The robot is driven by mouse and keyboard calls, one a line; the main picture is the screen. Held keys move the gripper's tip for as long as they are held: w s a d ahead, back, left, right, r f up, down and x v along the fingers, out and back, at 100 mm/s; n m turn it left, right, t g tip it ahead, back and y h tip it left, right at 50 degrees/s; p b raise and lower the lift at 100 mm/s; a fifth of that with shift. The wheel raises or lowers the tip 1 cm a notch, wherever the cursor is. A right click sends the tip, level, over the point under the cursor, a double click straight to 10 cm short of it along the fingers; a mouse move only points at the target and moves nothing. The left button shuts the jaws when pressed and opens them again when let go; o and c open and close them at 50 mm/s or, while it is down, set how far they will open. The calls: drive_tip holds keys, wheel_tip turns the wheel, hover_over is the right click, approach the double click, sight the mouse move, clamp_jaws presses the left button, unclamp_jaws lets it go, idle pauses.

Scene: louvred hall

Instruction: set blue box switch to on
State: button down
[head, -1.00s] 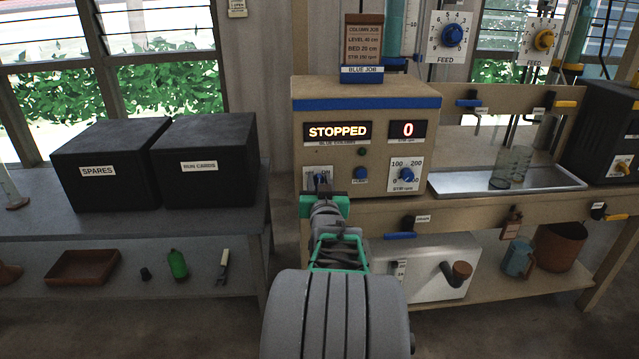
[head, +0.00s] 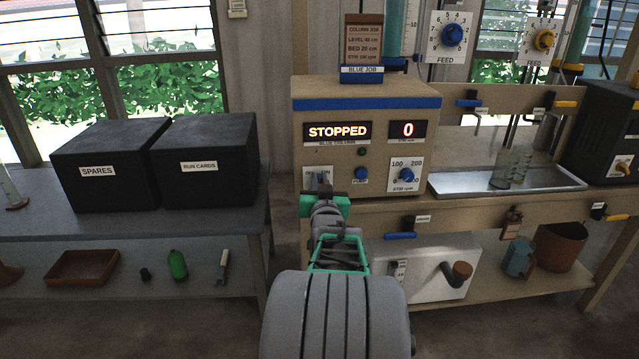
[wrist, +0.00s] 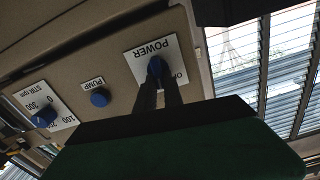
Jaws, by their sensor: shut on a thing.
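The blue box (head: 447,104) is a tan control box with a blue stripe, standing on the bench. Its display (head: 338,132) reads STOPPED, and a second display (head: 408,130) reads 0.
A blue PUMP button (wrist: 99,97) and a blue STIR rpm dial (wrist: 43,116) sit beside the switch. Black boxes marked SPARES (head: 100,190) and RUN CARDS (head: 205,185) stand left. A metal tray (head: 550,183) with glassware is right. A blue-handled valve (head: 400,236) is below.

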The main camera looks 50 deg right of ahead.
drive_tip(key=shift+f+m, duration=0.1)
drive_tip(key=shift+m, duration=0.2)
drive_tip(key=shift+s+d+f+m+b, duration=0.15)
drive_tip(key=shift+m+b, duration=0.45)
drive_tip(key=shift+m, duration=1.15)
drive_tip(key=shift+s+d+m+b, duration=0.15)
drive_tip(key=shift+m+b, duration=0.4)
drive_tip(key=shift+m, duration=1.2)
drive_tip(key=c, duration=1.5)
unclamp_jaws()
drive_tip(key=shift+o, duration=0.2)
